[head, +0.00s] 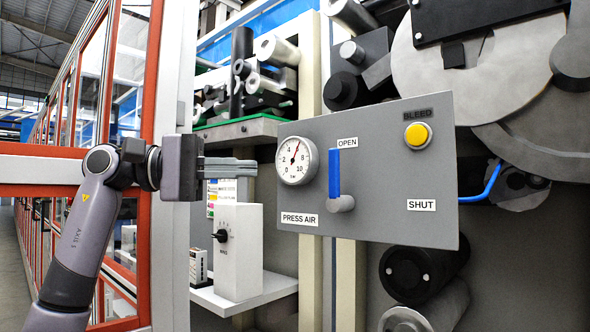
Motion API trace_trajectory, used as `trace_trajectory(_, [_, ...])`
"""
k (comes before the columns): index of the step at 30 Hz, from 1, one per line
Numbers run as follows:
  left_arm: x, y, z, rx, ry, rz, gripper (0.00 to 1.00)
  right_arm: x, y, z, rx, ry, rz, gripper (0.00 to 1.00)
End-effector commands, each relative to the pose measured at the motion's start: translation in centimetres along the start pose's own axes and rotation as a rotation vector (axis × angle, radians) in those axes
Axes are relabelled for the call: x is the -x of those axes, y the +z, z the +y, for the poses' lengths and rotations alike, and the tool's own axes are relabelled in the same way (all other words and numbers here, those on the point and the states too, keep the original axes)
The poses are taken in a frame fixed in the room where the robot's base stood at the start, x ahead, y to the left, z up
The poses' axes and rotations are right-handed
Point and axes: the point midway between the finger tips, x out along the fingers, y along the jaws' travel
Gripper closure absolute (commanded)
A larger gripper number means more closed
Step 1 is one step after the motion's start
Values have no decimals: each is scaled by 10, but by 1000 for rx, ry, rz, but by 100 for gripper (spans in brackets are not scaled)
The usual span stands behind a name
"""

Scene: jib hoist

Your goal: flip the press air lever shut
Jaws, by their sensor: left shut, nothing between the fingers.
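A grey panel (390,195) labelled PRESS AIR faces me at the middle right. Its blue lever (334,172) points straight up from a grey pivot (341,204), beside the OPEN label (347,142). The SHUT label (421,205) is at the panel's lower right. A round gauge (295,160) sits at the panel's upper left, its red needle pointing up and slightly right. My left gripper (252,167) is shut and empty, pointing right, to the left of the panel and apart from the lever. My right gripper is not in view.
A yellow BLEED button (417,134) is at the panel's upper right. A white box with a black knob (239,250) stands on a shelf (240,303) below my left gripper. Press rollers (425,275) lie behind the panel. An orange-framed enclosure (150,170) is at left.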

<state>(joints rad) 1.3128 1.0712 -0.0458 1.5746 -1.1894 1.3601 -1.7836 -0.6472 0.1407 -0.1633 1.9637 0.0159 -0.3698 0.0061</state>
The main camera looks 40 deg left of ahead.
Motion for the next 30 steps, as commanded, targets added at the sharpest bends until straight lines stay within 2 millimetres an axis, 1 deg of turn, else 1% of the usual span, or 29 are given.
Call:
trace_trajectory(5, [-20, 1, 1, 0, -1, -5, 100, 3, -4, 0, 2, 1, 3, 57])
trace_trajectory(12, [-65, 1, 2, 2, -1, -6, 100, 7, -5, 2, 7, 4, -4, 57])
trace_trajectory(15, [-80, 1, 2, 1, 0, -6, 100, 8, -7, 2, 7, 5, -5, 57])
trace_trajectory(18, [-91, 1, 1, 1, 0, -4, 100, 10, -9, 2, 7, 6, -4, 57])
trace_trajectory(22, [-98, 1, 1, 1, 0, -2, 100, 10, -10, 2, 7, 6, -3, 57])
trace_trajectory(30, [-99, 1, 0, 1, 0, -2, 100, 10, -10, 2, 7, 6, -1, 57])
